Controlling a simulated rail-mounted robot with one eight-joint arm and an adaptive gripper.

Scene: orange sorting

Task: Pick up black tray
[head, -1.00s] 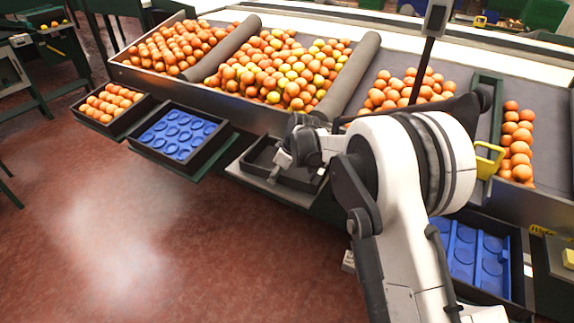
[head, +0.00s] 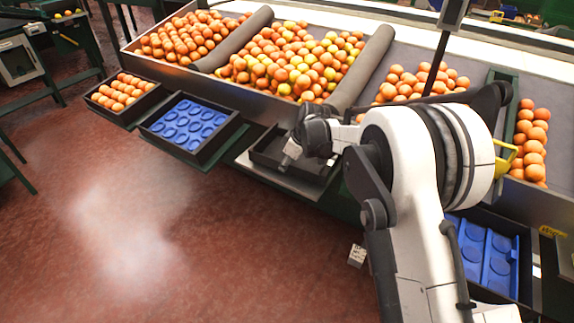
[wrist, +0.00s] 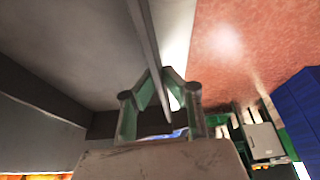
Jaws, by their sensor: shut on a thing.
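The tray's dark inside lies to the left of this wall. I cannot tell whether the tray is clear of the platform.
A tray with blue insert (head: 190,125) and an orange-filled tray (head: 122,92) stand to the left. Sloped bins of oranges (head: 290,62) lie behind. Another blue-insert tray (head: 488,255) is at lower right. The red floor (head: 150,220) in front is clear.

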